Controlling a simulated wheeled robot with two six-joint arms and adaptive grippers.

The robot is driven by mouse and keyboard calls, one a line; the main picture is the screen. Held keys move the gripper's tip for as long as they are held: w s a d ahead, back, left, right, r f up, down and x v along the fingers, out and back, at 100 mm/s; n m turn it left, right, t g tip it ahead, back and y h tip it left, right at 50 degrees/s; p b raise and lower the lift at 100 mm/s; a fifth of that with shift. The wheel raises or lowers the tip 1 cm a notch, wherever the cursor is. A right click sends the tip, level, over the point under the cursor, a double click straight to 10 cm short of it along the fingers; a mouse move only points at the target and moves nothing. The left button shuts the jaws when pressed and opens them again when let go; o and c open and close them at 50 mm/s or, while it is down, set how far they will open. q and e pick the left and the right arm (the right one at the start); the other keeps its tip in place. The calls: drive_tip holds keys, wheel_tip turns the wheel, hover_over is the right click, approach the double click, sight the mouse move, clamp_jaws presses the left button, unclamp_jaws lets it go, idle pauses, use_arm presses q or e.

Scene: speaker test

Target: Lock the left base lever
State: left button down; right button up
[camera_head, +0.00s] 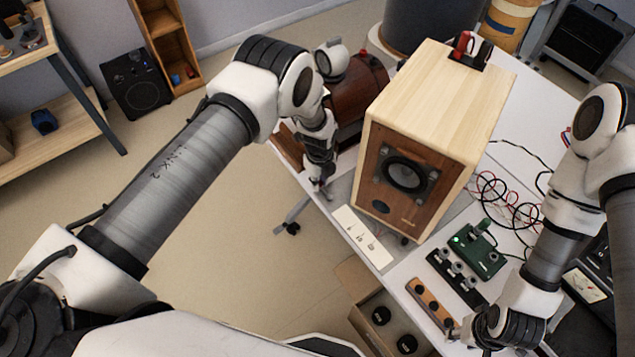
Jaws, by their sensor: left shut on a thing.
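A wooden speaker box (435,110) stands on a grey base plate (345,187) on the white table, its dark driver facing the front. My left gripper (322,187) is low beside the box's left side, at the left edge of the base. It is shut on a small part there, which I take to be the left base lever; its fingers hide most of it, so I cannot tell the lever's angle. My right gripper (452,330) is at the table's front edge, near a wooden strip with dark knobs. Its fingers are too small and covered to read.
A brown cylinder (360,90) lies behind my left wrist. A white card (362,238), a green board (477,250), a black switch block (457,275) and the knob strip (432,303) line the front. Loose wires (505,205) lie right of the box. An open carton (365,290) stands below.

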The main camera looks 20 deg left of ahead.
sight(321, 182)
use_arm(q)
drive_tip(key=shift+s+d+f+m, duration=0.1)
drive_tip(key=shift+m, duration=0.2)
use_arm(e)
drive_tip(key=shift+f, duration=0.1)
use_arm(q)
drive_tip(key=c, duration=1.2)
unclamp_jaws()
drive_tip(key=shift+o, duration=0.6)
wheel_tip(321, 182, up, 12)
